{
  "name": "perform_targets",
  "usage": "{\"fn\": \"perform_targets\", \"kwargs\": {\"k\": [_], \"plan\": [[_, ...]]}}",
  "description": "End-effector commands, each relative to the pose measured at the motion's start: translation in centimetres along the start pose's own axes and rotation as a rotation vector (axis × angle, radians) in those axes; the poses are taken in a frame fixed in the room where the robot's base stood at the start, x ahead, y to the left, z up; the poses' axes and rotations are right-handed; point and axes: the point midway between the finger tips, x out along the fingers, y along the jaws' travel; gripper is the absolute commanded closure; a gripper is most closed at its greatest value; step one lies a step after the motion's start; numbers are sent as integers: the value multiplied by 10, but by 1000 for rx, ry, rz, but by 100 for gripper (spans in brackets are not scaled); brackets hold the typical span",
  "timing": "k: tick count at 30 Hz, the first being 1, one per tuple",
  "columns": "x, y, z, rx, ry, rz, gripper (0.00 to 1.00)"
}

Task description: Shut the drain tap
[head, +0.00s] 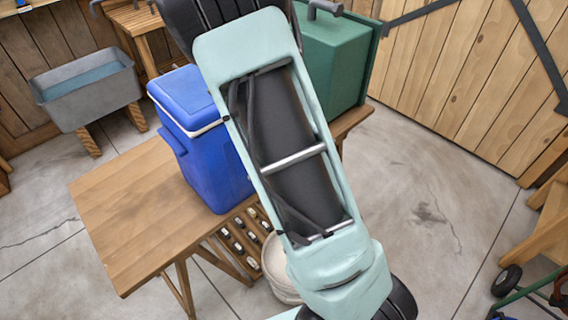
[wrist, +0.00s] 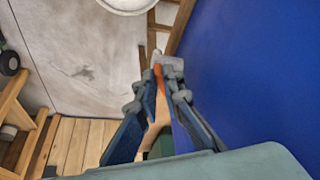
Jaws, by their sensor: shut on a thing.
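The blue cooler (head: 215,165) with a white rim under its lid stands on the wooden table; its blue wall (wrist: 265,75) fills the right of the wrist view. Beside this wall, my gripper (wrist: 161,84) is shut on a small orange piece, which looks like the drain tap's lever (wrist: 158,73). A pale grey block (wrist: 174,65), perhaps the tap's body, sits just beyond the fingertips. Much of the lever is hidden between the fingers. In the head view my arm hides the gripper and the tap.
A wooden table (head: 125,215) bears the cooler, with a green box (head: 335,65) behind. A pale bucket (head: 275,265) stands on the floor below; its rim (wrist: 127,12) shows in the wrist view. A grey tub (head: 85,95) is at left. The floor at right is largely clear.

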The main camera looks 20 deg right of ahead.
Motion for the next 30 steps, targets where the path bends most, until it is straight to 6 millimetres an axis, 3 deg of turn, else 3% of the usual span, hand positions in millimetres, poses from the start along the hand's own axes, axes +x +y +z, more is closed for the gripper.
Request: {"fn": "perform_targets", "kwargs": {"k": [10,11,15,25,30], "plan": [[0,0,0,1,-1,0,100],[0,0,0,1,-1,0,89],[0,0,0,1,-1,0,75],[-2,0,0,0,0,0,75],[-16,-2,0,-2,2,-3,75]]}}
